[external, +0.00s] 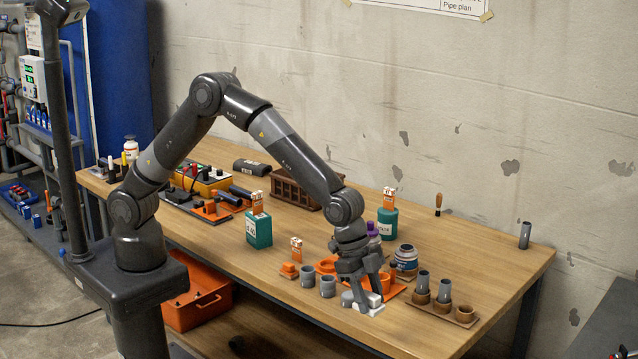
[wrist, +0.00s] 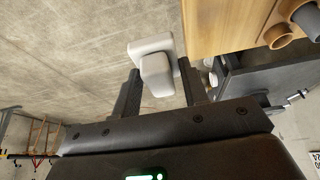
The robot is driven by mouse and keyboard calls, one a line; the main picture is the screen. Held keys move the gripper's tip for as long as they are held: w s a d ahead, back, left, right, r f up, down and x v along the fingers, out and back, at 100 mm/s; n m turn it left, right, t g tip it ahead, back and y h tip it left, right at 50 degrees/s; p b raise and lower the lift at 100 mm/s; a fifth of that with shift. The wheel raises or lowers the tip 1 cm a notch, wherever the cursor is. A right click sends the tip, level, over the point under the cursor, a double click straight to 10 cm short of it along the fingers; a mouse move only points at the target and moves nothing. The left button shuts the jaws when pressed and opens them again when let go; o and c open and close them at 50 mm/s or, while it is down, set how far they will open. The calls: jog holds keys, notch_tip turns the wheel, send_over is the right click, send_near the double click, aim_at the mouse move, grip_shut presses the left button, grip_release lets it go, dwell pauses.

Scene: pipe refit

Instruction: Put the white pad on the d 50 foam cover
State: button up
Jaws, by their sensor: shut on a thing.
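The white pad (external: 374,307) is between the fingers of my gripper (external: 362,285) near the front edge of the workbench in the external view. In the wrist view, my gripper (wrist: 160,88) is shut on the white pad (wrist: 152,62), a rounded block on a wider flat base. Bare concrete shows behind it there. A dark rounded piece with a small pale label (external: 251,166) lies at the back of the bench, far left of my gripper. It looks like a foam cover, but I cannot read its label for certain.
Teal bottles (external: 258,232), a brown crate (external: 290,190) and a yellow box (external: 207,178) stand farther back.

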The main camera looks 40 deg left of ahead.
notch_tip(320, 180, up, 9)
jog(key=shift+f, duration=0.1)
jog(key=w+a+n+t, duration=0.1)
jog(key=w+a+n, duration=0.2)
jog(key=w+a, duration=0.7)
jog(key=w+a+n+t+y, duration=0.1)
jog(key=w+a+n, duration=0.25)
jog(key=w, duration=1.25)
jog(key=w+a+n+t, duration=0.1)
jog(key=w+a+n, duration=0.2)
jog(key=w+a, duration=0.75)
jog(key=w+a+n+y, duration=0.1)
jog(key=w+a+n, duration=0.2)
jog(key=w+a, duration=1)
jog(key=n+t+y, duration=0.1)
jog(key=n+y, duration=0.3)
jog(key=n, duration=0.6)
send_over(264, 165)
jog(key=s+d, duration=0.1)
jog(key=s, duration=0.1)
jog(key=f, duration=1.1)
jog(key=shift+w+d+f, duration=0.1)
jog(key=shift+w+f, duration=0.15)
jog(key=shift+f, duration=0.05)
jog(key=shift+w+a+f, duration=0.1)
jog(key=shift+a+f, duration=0.2)
jog(key=shift+a, duration=0.15)
jog(key=shift+f, duration=1.9)
